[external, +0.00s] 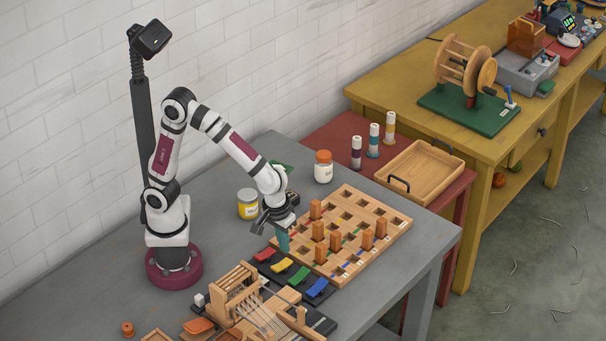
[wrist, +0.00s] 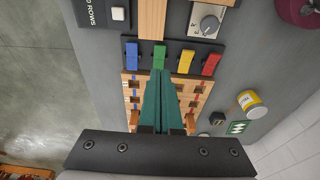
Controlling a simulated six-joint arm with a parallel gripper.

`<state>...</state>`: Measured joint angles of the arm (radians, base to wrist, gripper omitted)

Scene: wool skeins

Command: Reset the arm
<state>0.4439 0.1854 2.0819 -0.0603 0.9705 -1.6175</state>
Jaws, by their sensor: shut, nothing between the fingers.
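My arm stands on its dark red base on the grey table (external: 75,284), bent over to the right and reaching down. My gripper (external: 283,243) points down beside the left edge of the wooden pegboard (external: 398,222), near the coloured levers. In the wrist view my gripper (wrist: 160,74) shows two teal fingers pressed together, with nothing between them. Their tips overlap the view just below the green lever (wrist: 159,56). I cannot tell whether they touch anything.
Orange-brown blocks (external: 318,230) stand in the pegboard. Red, yellow and blue levers (external: 317,287) lie in front, beside a wooden loom-like frame (external: 236,286). A yellow-labelled jar (external: 248,207) and an orange-lidded jar (external: 323,170) stand behind. The table's left part is clear.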

